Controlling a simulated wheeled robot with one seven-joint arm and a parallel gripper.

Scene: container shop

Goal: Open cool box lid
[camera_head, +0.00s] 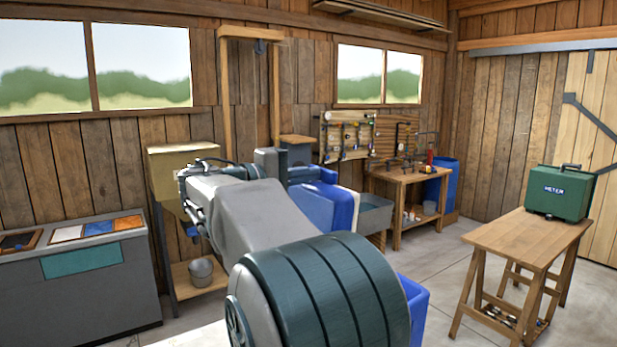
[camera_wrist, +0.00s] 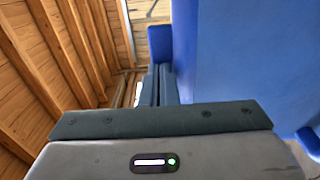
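A blue box-like thing (camera_head: 322,204), likely the cool box, stands beyond my arm in the head view. My arm hides much of it, and I cannot make out how its lid stands. In the wrist view a large smooth blue surface (camera_wrist: 240,55) fills the right side, very close to the camera. My gripper (camera_wrist: 157,72) shows there as two dark fingers close together, just left of that surface. I cannot tell whether they touch it or hold an edge. In the head view my arm hides most of the gripper's surroundings.
A wooden table (camera_head: 525,236) with a green case (camera_head: 560,192) stands at the right. A workbench (camera_head: 408,182) and blue barrel (camera_head: 447,180) are at the back. A grey counter (camera_head: 75,290) is at left. A blue container (camera_head: 417,305) shows beside my arm. Floor before the table is clear.

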